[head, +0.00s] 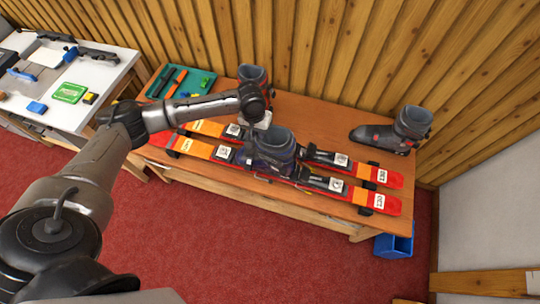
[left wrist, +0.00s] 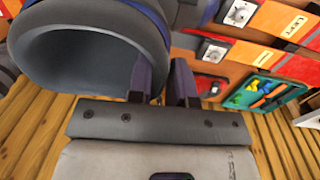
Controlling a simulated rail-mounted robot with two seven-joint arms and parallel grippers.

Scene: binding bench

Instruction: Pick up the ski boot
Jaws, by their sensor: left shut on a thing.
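A dark grey ski boot with a blue-purple cuff (head: 275,145) stands over the front ski in the middle of the bench. My left gripper (head: 264,120) reaches it from behind and above; its fingers are mostly hidden in the head view. In the left wrist view, the boot's open cuff (left wrist: 85,60) fills the upper left. The two fingers of my left gripper (left wrist: 163,85) are closed on the cuff's edge. Whether the sole touches the ski is unclear. Another boot (head: 252,75) stands behind my wrist, and a third boot (head: 398,131) stands at the bench's right end.
Two red-orange skis (head: 215,150) with bindings lie along the wooden bench (head: 305,112). A green tray of tools (head: 196,84) sits at the bench's left end. A white table (head: 50,75) adjoins on the left. A blue bin (head: 394,245) is below right. A slatted wall stands behind.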

